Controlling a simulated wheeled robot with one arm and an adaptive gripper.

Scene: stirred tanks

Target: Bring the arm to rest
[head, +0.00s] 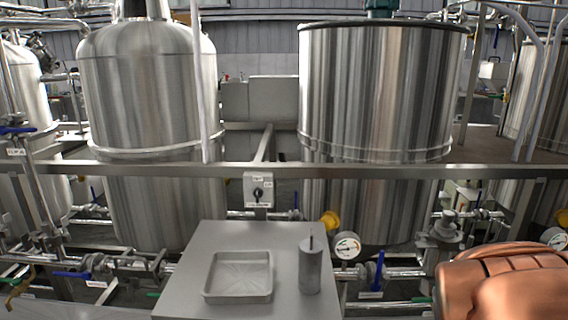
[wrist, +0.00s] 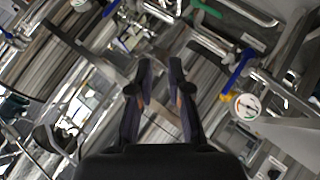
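My gripper (wrist: 160,88) shows in the wrist view with its two dark fingers apart. Nothing sits between the fingertips; pipes and structure show through the gap. The wrist view is tilted, with pipework, a blue valve handle (wrist: 237,72) and a round gauge (wrist: 247,106) beyond the fingers, apart from them. The gripper is not visible in the head view.
A grey table (head: 196,262) carries a shallow square tray (head: 238,292) and a grey cylinder (head: 310,268) with a thin stem. Behind are a rail (head: 400,172), a switch box (head: 257,190), and two steel tanks (head: 150,90) (head: 380,90). A gauge (head: 347,245) sits beside the table.

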